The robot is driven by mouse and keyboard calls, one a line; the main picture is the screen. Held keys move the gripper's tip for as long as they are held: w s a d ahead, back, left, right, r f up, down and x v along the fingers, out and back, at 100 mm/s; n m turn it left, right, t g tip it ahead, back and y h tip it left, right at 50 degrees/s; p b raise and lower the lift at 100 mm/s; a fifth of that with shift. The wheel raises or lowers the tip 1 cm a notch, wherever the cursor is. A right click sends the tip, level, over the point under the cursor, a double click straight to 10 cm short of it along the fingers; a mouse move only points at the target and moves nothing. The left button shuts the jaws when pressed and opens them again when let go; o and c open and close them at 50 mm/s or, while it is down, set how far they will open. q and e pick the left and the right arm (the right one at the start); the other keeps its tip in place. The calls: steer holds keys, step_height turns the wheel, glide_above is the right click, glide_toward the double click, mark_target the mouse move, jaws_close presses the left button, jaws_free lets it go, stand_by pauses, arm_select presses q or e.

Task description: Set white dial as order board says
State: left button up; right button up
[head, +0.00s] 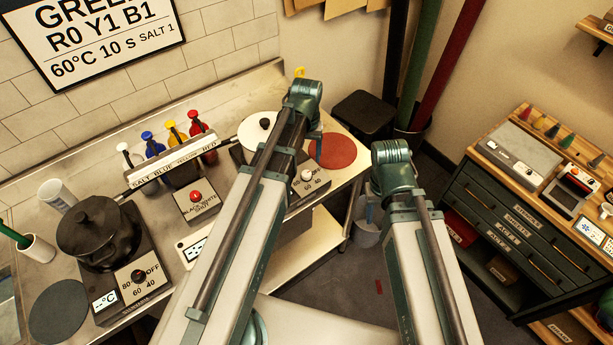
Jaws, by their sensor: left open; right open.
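A rack (170,165) holds several coloured-top bottles. A red button box (196,200) sits between. A red disc (333,151) lies at the counter's right end.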

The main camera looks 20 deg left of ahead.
mark_target(306, 173)
arm_select(q)
step_height(306, 173, down, 8)
steer(key=b, duration=0.7)
steer(key=shift+f, duration=0.1)
jaws_close()
